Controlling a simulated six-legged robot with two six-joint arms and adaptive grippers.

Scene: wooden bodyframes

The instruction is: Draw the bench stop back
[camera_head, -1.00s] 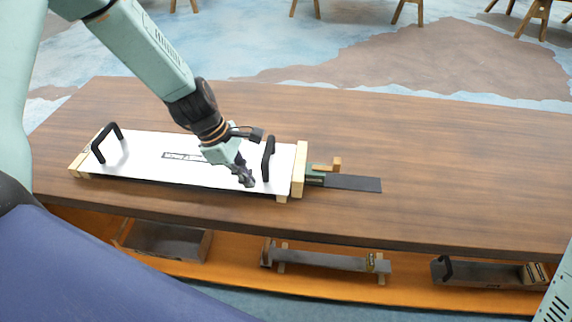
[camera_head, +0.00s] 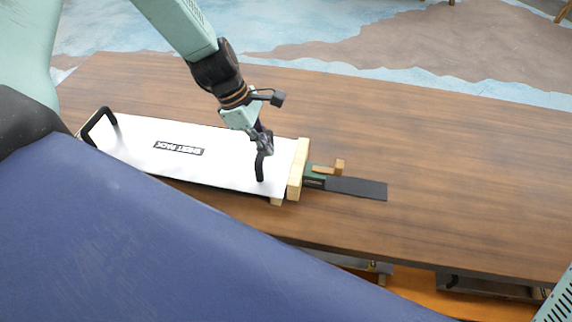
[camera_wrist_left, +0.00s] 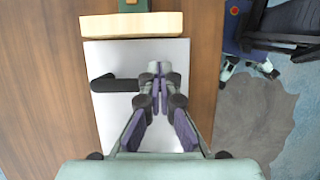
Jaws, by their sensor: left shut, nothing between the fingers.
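A white board (camera_head: 220,165) lettered in black lies on the wooden bench, with a black handle near each end. A pale wooden bar (camera_head: 298,170) crosses its right end. Past the bar are a green block (camera_head: 315,177) with a small wooden piece (camera_head: 339,167) and a dark flat strip (camera_head: 357,188). I take these for the bench stop, but cannot be sure. My left gripper (camera_head: 265,147) is shut and empty over the board at the right handle (camera_head: 260,170), hiding its far part. In the left wrist view the fingers (camera_wrist_left: 158,75) are beside the handle (camera_wrist_left: 113,84).
The left handle (camera_head: 97,127) stands free. The bench top (camera_head: 460,180) is clear to the right and behind. An orange shelf (camera_head: 420,300) below holds grey trays or tools. My blue body hides the near left. Of my right arm only a bit shows at the lower right edge.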

